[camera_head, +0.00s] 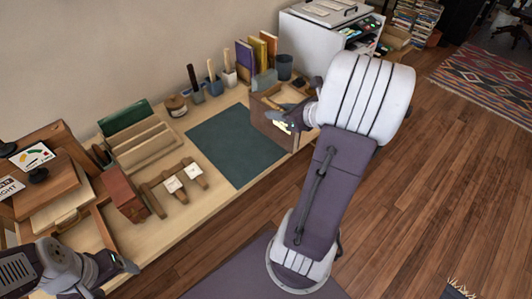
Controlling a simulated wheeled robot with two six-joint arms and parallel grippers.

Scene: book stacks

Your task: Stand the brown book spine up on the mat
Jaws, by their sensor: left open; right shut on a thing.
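The dark green mat (228,145) lies flat on the desk, and its visible surface is bare. A brown, flat-sided thing that looks like the brown book (268,124) is upright at the mat's right edge. My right gripper (284,123) is shut on it, and the gripper and arm hide part of it. I cannot tell whether its lower edge touches the desk or mat. My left gripper (122,266) is open and empty at the lower left, by the desk's front edge, far from the book.
Colored books (258,52) and several small pots stand behind the mat. A reddish-brown block (122,194), a wooden rack with white tags (173,184) and a stepped wooden holder (143,145) stand left of it.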

